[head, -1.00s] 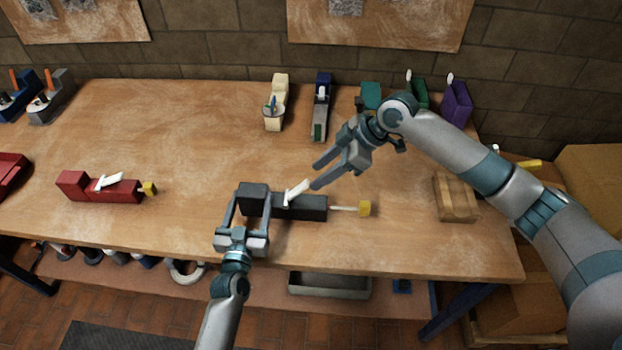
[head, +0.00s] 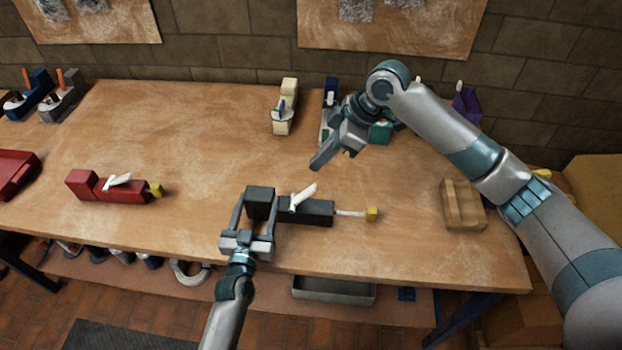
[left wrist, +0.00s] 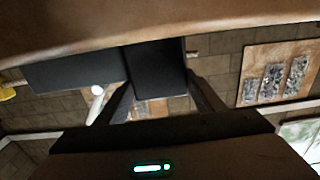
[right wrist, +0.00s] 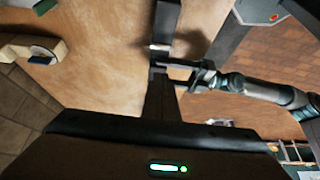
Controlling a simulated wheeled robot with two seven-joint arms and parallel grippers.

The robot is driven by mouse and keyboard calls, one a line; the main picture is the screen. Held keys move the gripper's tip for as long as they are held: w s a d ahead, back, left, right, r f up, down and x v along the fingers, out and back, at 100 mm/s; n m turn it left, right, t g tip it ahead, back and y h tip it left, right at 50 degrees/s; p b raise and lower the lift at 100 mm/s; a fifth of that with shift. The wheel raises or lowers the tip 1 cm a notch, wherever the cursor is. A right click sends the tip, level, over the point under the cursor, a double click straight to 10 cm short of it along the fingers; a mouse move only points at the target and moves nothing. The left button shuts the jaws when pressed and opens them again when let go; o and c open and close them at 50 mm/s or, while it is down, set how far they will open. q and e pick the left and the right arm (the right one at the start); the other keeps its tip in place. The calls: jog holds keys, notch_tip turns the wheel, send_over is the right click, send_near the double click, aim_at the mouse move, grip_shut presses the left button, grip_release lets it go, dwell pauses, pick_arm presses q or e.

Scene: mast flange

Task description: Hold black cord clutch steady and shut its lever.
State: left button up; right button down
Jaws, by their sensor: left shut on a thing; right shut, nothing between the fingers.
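The black cord clutch (head: 318,213) lies near the table's front edge, a pale cord with a yellow end (head: 372,214) coming out of its right side. Its white lever (head: 302,197) stands tilted up above the body; it also shows in the left wrist view (left wrist: 97,92). My left gripper (head: 258,208) is shut on the clutch's taller left block (left wrist: 155,70), one finger on each side. My right gripper (head: 318,165) is shut and empty, above and behind the lever, apart from it. In the right wrist view its fingers partly hide the clutch.
A red clutch (head: 110,187) with a white lever lies to the left. A wooden block (head: 463,204) sits at the right. A cream clutch (head: 284,107) and several other coloured ones stand along the back. The table between the red and black clutches is clear.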

jog(key=shift+h, duration=0.7)
jog(key=r, duration=0.1)
jog(key=a+r, duration=0.1)
jog(key=r, duration=0.1)
jog(key=shift+w+a+r, duration=0.15)
jog(key=shift+a+r, duration=0.2)
jog(key=shift+r, duration=0.05)
jog(key=shift+f, duration=0.1)
send_over(310, 189)
jog(key=a, duration=0.3)
jog(key=f, duration=0.9)
jog(key=shift+w+a+f, duration=0.15)
jog(key=shift+w+f, duration=0.05)
jog(key=shift+w, duration=0.15)
jog(key=d, duration=0.1)
jog(key=f, duration=0.1)
jog(key=d, duration=0.1)
jog(key=shift+s+d+f, duration=0.25)
jog(key=shift+d+f, duration=0.05)
jog(key=shift+f, duration=0.05)
jog(key=shift+d+f, duration=0.2)
jog(key=shift+d, duration=0.1)
